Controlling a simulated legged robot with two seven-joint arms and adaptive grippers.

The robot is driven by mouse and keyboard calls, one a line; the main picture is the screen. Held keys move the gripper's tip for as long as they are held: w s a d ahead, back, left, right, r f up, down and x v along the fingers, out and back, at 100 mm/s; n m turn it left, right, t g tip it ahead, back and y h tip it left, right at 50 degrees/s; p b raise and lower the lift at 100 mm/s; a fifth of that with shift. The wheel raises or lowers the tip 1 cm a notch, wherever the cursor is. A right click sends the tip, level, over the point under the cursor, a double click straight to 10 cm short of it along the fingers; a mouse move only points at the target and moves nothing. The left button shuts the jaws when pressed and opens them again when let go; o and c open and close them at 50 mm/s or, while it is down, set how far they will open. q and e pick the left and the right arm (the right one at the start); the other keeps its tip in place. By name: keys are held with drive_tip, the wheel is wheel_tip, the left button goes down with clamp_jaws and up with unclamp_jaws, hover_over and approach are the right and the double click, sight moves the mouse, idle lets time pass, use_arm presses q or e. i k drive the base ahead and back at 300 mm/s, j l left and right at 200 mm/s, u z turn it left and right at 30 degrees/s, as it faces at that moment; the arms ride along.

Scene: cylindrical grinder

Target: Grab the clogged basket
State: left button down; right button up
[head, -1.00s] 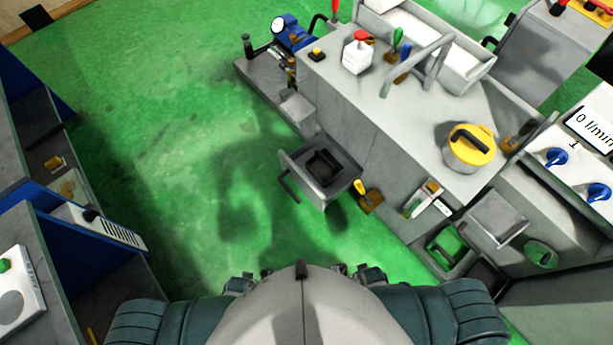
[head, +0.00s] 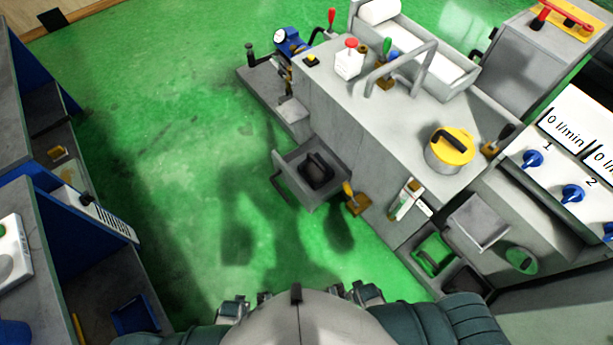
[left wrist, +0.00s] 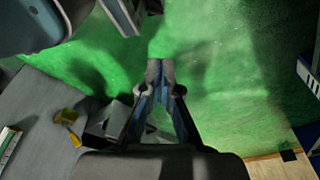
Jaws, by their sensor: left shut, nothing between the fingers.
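A dark basket with a black handle (head: 318,170) sits in an open grey drawer-like tray (head: 288,190) on the near side of the grey machine. I cannot tell from its look whether it is clogged. A green container (head: 432,254) with a dark handle sits in a recess at lower right. In the left wrist view my left gripper (left wrist: 160,72) is shut and empty above the green floor, its fingertips together.
The grey machine (head: 385,140) carries a yellow-lidded pot (head: 450,150) and a grey bent rail. A yellow-handled valve (head: 354,200) sticks out beside the tray. A blue-grey shelf (head: 60,190) stands at left. The green floor between shelf and machine is clear.

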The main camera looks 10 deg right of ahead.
sight(315, 170)
drive_tip(key=i+j+z, duration=0.5)
drive_tip(key=z, duration=0.25)
drive_tip(key=i+j+z, duration=0.15)
drive_tip(key=j+z, duration=0.2)
drive_tip(key=i+j+z, duration=0.1)
drive_tip(key=j+z, duration=0.3)
drive_tip(key=j, duration=0.15)
